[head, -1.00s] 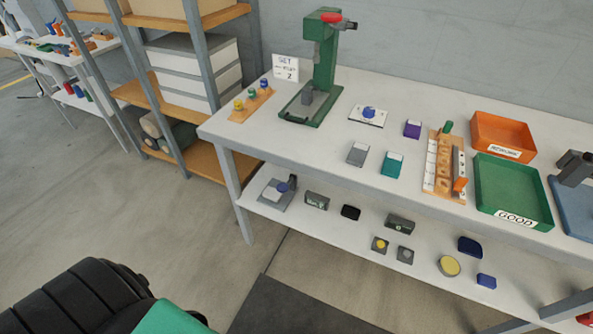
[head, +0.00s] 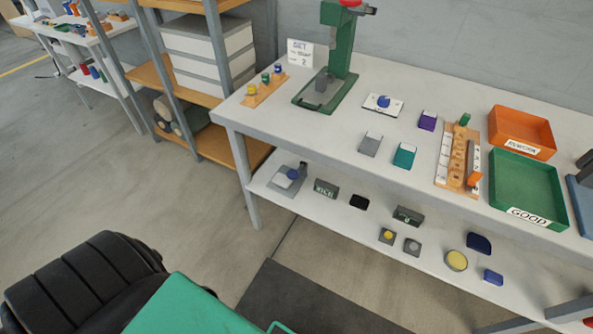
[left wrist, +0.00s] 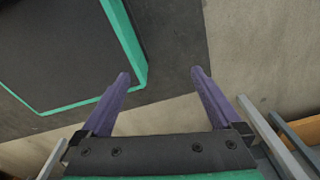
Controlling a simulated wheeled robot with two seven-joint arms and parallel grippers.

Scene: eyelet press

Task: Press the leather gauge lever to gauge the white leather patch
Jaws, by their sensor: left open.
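A small grey device (head: 278,190) stands at the left end of the bench's lower shelf. My right gripper is not in view.
A green press (head: 335,55) stands on the bench top (head: 310,128). An orange tray (head: 522,130) and a green GOOD tray (head: 525,190) are at the right. Several small blocks lie on the lower shelf (head: 335,217). A shelf rack (head: 210,140) stands left of the bench.

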